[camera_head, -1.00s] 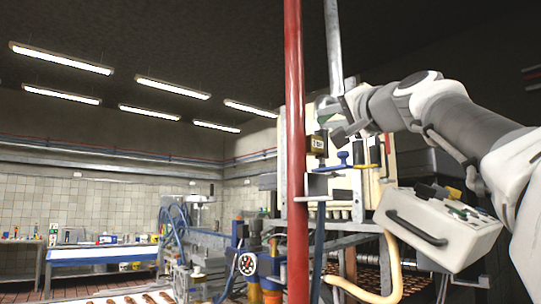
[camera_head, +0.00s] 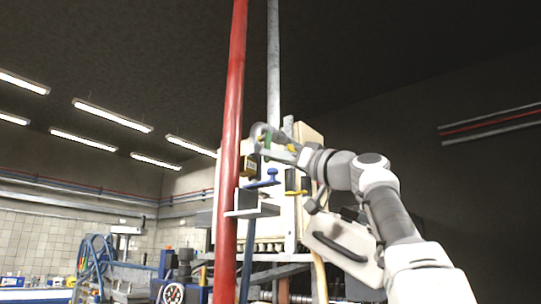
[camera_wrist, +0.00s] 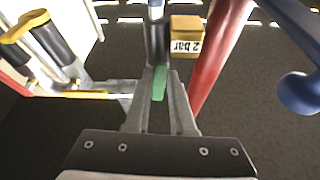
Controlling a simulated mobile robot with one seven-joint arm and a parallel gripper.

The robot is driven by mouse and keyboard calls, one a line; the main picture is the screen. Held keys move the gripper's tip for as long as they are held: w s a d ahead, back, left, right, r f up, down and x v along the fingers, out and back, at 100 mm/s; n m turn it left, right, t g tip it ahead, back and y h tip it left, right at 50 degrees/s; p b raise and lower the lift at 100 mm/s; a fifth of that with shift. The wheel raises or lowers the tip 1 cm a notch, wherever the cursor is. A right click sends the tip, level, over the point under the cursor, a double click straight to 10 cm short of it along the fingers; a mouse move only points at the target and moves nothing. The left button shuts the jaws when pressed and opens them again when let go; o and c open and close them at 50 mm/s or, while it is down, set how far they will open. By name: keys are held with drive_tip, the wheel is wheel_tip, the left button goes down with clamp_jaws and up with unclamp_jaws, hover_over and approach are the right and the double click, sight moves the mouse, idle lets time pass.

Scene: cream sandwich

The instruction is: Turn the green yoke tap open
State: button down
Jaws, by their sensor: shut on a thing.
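The green yoke tap (camera_wrist: 159,82) shows in the wrist view as a small green bar between my fingers, in front of a grey pipe. My gripper (camera_wrist: 161,88) is shut on it, with one finger on each side. In the head view my gripper (camera_head: 273,144) is at the upper part of the cream panel, just right of the red pipe. A bit of the green tap (camera_head: 266,139) shows there. The fingers hide part of it, and I cannot tell how far it is turned.
A red upright pipe (camera_head: 229,150) stands close left of my gripper. A blue tap (camera_head: 263,179) and a yellow handle (camera_head: 296,193) sit below. A box marked "2 bar" (camera_wrist: 187,36) is close by. A white case with a black handle (camera_head: 341,240) is below my arm.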

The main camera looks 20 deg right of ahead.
drive_tip(key=shift+w+d+n+y, duration=0.15)
drive_tip(key=shift+d+n+y, duration=0.15)
drive_tip(key=shift+n, duration=0.5)
drive_tip(key=shift+n, duration=0.3)
drive_tip(key=c, duration=0.8)
unclamp_jaws()
drive_tip(key=shift+o, duration=0.2)
drive_tip(key=b+v, duration=0.8)
drive_tip(key=v, duration=0.9)
drive_tip(key=shift+d+r+b, duration=0.15)
drive_tip(key=shift+d+b, duration=0.1)
drive_tip(key=shift+b, duration=0.1)
